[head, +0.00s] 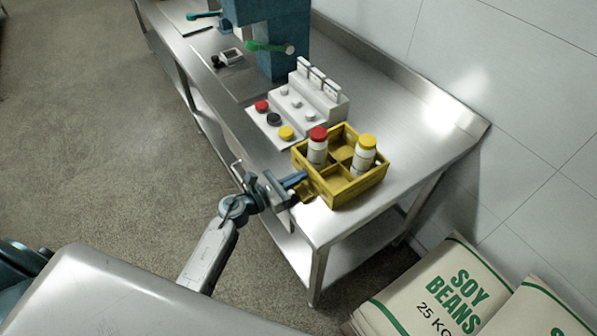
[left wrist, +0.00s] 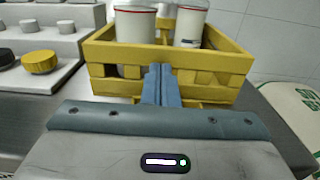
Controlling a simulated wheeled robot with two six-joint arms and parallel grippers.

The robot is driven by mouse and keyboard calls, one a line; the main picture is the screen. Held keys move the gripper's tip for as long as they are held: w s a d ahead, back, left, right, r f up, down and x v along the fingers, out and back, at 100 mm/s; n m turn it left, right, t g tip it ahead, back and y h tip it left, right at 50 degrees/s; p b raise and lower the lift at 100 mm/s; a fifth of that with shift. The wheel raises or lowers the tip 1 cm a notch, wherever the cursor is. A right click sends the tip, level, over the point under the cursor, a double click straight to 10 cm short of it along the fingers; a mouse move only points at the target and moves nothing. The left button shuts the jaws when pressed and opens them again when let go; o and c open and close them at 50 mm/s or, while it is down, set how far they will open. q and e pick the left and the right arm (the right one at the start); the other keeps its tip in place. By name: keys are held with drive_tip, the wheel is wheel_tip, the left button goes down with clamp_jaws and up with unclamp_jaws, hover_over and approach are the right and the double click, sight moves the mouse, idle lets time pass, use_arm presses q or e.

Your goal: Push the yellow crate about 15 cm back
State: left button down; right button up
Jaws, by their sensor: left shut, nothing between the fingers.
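The yellow crate (head: 343,186) stands on the metal table near its front right end in the head view. It is divided into compartments and holds a red-capped bottle (head: 317,146) and a yellow-capped bottle (head: 363,156), both upright. My left gripper (head: 299,180) is shut and empty, at the crate's near left side. In the left wrist view, the shut fingers (left wrist: 158,84) point at the slatted wall of the crate (left wrist: 215,62). I cannot tell whether the fingertips touch it. My right gripper is not in view.
A white stand and board with coloured caps (head: 284,120) is close behind and left of the crate. A blue machine with a green handle (head: 270,47) is farther back. Bare steel table (head: 415,115) lies to the crate's upper right. Soy bean sacks (head: 455,290) are at lower right.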

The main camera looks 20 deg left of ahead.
sight(342, 154)
use_arm(q)
drive_tip(key=shift+w+d, duration=0.15)
drive_tip(key=shift+w, duration=0.05)
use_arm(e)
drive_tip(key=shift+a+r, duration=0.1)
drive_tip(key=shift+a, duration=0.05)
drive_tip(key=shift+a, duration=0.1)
